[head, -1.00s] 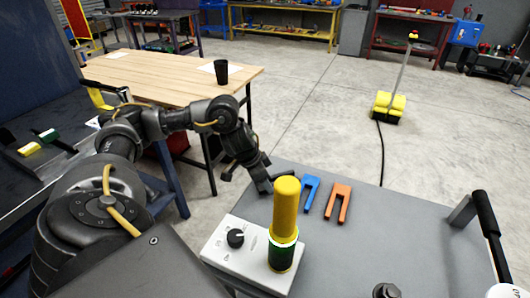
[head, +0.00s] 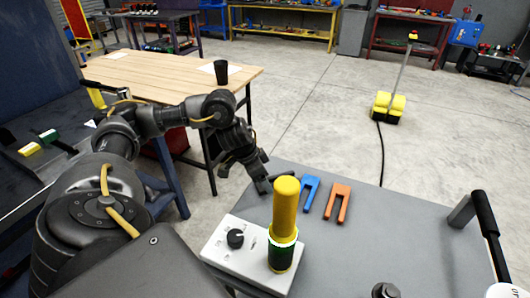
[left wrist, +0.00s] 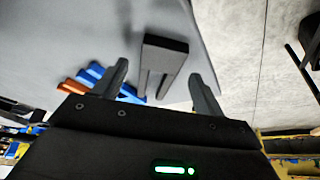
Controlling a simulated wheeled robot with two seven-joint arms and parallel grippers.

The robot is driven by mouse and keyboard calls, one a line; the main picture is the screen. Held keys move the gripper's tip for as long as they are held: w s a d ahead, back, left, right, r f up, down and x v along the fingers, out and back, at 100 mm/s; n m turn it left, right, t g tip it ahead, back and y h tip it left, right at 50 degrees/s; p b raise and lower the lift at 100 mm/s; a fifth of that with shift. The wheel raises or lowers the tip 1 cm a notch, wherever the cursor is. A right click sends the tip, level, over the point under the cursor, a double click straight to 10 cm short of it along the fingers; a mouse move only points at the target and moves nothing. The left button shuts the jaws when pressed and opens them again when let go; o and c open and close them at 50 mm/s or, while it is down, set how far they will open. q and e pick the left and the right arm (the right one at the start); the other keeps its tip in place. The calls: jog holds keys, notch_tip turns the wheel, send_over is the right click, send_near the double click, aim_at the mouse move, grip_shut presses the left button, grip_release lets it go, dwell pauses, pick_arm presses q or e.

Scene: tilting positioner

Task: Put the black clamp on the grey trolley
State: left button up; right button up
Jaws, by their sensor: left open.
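The black clamp (left wrist: 166,43) shows in the left wrist view as a dark two-pronged piece over a grey top, its prongs towards my gripper. My left gripper (left wrist: 160,82) is open, with one finger on each side of the clamp and a gap visible to both. In the head view my left gripper (head: 262,182) is low at the far left edge of the grey top (head: 400,225). I cannot make out the clamp there, nor tell whether this top is the grey trolley. My right gripper is out of view.
A blue clamp (head: 310,191) and an orange clamp (head: 338,202) lie right of my gripper. A black-handled lever (head: 486,215) is at right. A wooden table (head: 165,78) stands behind my arm.

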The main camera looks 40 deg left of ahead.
pick_arm(q)
jog(key=p+v, duration=0.1)
jog(key=v, duration=0.9)
jog(key=shift+p, duration=0.35)
jog(key=shift+r, duration=0.2)
